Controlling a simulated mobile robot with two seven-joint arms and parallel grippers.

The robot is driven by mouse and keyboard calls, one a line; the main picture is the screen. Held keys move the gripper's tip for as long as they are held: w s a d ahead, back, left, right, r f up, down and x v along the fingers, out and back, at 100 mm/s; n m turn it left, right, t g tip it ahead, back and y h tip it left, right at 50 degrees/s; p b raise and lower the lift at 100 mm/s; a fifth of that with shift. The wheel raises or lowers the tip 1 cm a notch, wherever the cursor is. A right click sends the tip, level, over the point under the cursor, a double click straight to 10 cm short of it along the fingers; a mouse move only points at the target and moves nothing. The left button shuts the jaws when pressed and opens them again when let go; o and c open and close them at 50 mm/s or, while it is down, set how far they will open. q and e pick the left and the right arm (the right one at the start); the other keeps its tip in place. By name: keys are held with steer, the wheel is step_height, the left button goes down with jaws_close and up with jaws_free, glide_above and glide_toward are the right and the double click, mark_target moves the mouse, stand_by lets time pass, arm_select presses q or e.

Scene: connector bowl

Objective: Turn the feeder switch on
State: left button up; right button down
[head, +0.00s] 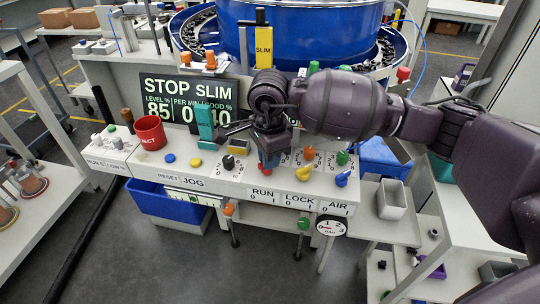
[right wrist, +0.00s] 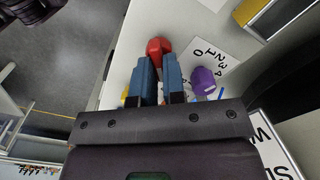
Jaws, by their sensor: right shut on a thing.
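The white control panel (head: 205,170) carries knobs and switches, with RUN, LOCK and AIR labels along its front edge. No label reading "feeder" is legible, so I cannot tell by name which one is the feeder switch. My right gripper (head: 266,162) reaches down onto the panel above the RUN label. In the right wrist view its blue fingers (right wrist: 158,82) are shut on a red knob (right wrist: 157,48), which shows at the fingertips. The gripper and wrist hide most of this knob in the head view. My left gripper is out of view.
Yellow (head: 304,173), orange (head: 309,153) and blue (head: 342,179) knobs sit close to the right. A black knob (head: 239,147) and a red cup (head: 150,133) are left. A STOP SLIM display (head: 185,98) and a blue bowl (head: 305,30) stand behind.

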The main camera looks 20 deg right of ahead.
steer(key=shift+s+r+m+p, duration=0.1)
steer(key=shift+r+m+p, duration=0.2)
steer(key=shift+m+p, duration=0.7)
steer(key=m+p, duration=0.2)
steer(key=m, duration=0.3)
steer(key=shift+s, duration=0.1)
steer(key=m+p, duration=0.2)
steer(key=shift+a+m, duration=0.1)
steer(key=shift+m, duration=0.2)
steer(key=m+p, duration=0.2)
steer(key=m, duration=0.1)
steer(key=shift+s+a+f+m, duration=0.1)
steer(key=shift+m, duration=0.2)
steer(key=shift+m+p, duration=0.55)
steer(key=shift+m, duration=0.45)
steer(key=shift+f+m+p, duration=0.1)
steer(key=shift+m+p, duration=0.35)
steer(key=shift+m, duration=0.15)
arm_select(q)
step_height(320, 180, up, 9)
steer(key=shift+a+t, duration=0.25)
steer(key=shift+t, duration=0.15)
arm_select(e)
steer(key=shift+f, duration=0.1)
